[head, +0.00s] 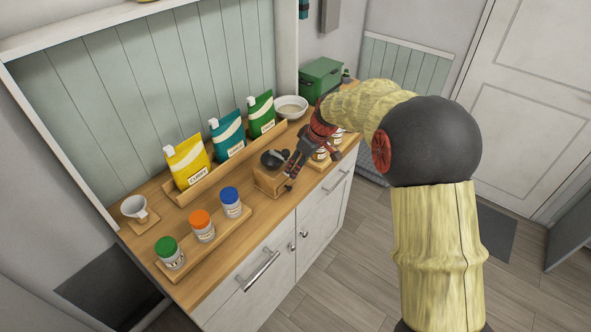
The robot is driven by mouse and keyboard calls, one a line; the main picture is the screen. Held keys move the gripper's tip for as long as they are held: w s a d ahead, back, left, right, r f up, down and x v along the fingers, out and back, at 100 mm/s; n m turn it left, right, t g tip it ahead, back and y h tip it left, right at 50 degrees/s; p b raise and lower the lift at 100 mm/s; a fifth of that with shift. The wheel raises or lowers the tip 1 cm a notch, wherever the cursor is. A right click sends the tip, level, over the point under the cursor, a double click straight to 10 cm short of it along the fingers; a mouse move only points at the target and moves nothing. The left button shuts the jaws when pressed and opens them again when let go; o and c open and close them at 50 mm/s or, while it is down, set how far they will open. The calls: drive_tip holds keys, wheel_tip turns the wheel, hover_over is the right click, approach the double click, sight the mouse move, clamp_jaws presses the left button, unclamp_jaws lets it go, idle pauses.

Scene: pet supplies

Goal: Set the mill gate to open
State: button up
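The mill (266,182) is a small wooden box with a dark bowl-like top, standing on the wooden counter near its front edge, between the jars and the far tray. My gripper (289,178) is pointed down at the right side of the mill, very close to it. I cannot tell whether it touches the mill. The fingers are small and dark here, and their opening cannot be made out. The mill's gate cannot be made out, and the gripper partly covers that side of the mill.
Yellow (187,162), teal (228,136) and green (261,115) bags stand in a wooden rack behind. Jars with green, orange and blue lids stand on a front-left tray (220,232). A white bowl (291,107), green box (321,78) and white scoop-like cup (134,207) are also on the counter.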

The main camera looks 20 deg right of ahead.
drive_tip(key=v, duration=0.8)
drive_tip(key=shift+r, duration=0.2)
drive_tip(key=s+f+m+g, duration=0.1)
drive_tip(key=s+f+m, duration=0.3)
drive_tip(key=s, duration=0.5)
drive_tip(key=s+a+r+m+t+h, duration=0.1)
drive_tip(key=s+r, duration=0.2)
drive_tip(key=s, duration=0.5)
drive_tip(key=s+a+r+m+t, duration=0.1)
drive_tip(key=s+r, duration=0.3)
drive_tip(key=s, duration=0.5)
drive_tip(key=s+a+r+m+t+h, duration=0.1)
drive_tip(key=s+a+r, duration=0.1)
drive_tip(key=s, duration=0.7)
drive_tip(key=shift+s+r+h+b, duration=0.25)
drive_tip(key=shift+r+b, duration=0.2)
drive_tip(key=shift+r, duration=0.35)
